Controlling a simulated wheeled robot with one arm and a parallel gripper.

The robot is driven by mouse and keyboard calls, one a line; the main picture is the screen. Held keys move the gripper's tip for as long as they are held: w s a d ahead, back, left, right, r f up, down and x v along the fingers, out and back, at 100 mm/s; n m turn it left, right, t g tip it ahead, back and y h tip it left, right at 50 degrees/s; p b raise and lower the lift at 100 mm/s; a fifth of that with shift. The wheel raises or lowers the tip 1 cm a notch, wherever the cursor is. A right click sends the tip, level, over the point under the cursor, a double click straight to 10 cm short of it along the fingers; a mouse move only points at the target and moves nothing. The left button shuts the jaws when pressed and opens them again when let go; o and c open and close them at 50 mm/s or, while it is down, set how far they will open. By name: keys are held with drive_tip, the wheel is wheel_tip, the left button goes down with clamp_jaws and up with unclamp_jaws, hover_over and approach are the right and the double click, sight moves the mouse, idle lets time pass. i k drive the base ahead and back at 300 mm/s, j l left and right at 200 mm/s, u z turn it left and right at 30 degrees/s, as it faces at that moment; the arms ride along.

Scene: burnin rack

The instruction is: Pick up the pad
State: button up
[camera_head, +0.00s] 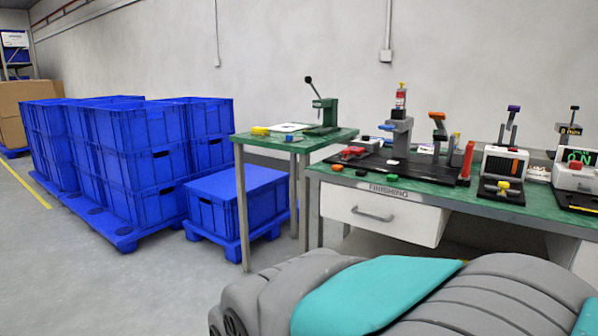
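I cannot tell for certain which thing is the pad. On the small green table (325,143) at the centre lie a small yellow item (260,131) and a flat whitish sheet-like item (288,127), left of a green lever press (322,115). Small items also lie on the long green bench at right, among them a small white piece (393,162) on a black board (405,170). My gripper is not in view. Only a grey and teal part of my own body shows at the bottom.
The long bench (480,201), with a white drawer (383,213), carries several fixtures and a red cylinder (467,160). Stacked blue crates (140,165) stand on pallets at left, with a lower blue crate (215,215) beside the small table. The floor at front left is clear.

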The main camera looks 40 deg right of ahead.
sight(360, 173)
drive_tip(key=z, duration=1.45)
